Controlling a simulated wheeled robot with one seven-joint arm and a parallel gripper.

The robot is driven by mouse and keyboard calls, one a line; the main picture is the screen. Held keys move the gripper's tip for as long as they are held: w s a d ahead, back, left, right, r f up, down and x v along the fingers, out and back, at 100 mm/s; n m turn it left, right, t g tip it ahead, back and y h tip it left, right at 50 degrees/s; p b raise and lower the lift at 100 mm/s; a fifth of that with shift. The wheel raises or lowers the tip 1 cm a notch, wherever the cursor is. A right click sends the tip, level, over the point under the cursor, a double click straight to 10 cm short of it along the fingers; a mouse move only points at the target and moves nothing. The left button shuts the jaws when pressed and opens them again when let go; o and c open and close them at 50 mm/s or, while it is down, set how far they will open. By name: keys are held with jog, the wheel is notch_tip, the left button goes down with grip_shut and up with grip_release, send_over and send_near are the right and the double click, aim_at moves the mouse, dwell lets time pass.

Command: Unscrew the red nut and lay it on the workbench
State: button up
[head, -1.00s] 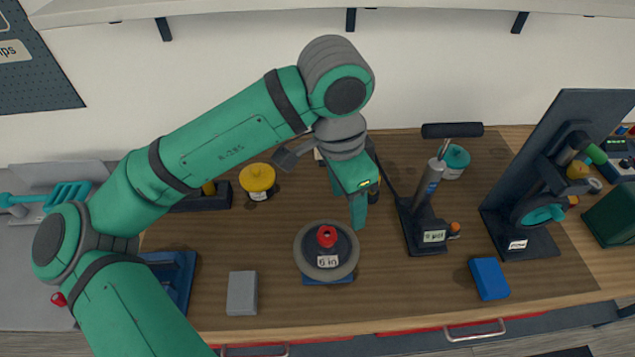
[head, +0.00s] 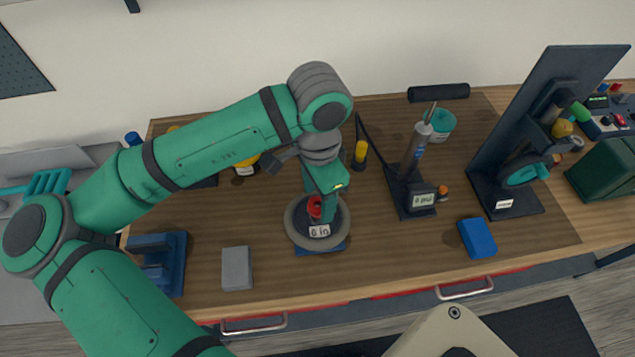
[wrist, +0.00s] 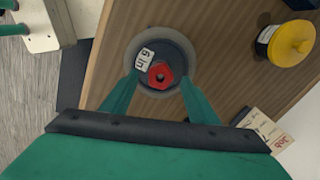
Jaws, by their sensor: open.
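The red nut (head: 315,207) sits at the centre of a round grey disc (head: 297,234) marked "6 in", on a blue base on the workbench (head: 380,270). In the wrist view the red nut (wrist: 160,76) is six-sided with a dark hole. My gripper (head: 322,212) is over the disc, at the nut in the head view. In the wrist view its two fingers (wrist: 157,82) are open, one on each side of the nut, with a gap showing. The head view hides part of the nut behind a finger.
A grey block (head: 237,268) and a blue clamp-like tool (head: 165,262) lie left of the disc. A gauge stand (head: 412,195), a blue block (head: 477,238) and a dark upright stand (head: 510,140) are to the right. Bare wood lies in front of and right of the disc.

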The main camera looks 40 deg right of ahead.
jog(key=shift+a+f, duration=0.15)
jog(key=shift+f, duration=0.4)
jog(key=c, duration=1.1)
jog(key=n, duration=1)
jog(key=shift+n, duration=0.4)
jog(key=n, duration=1.1)
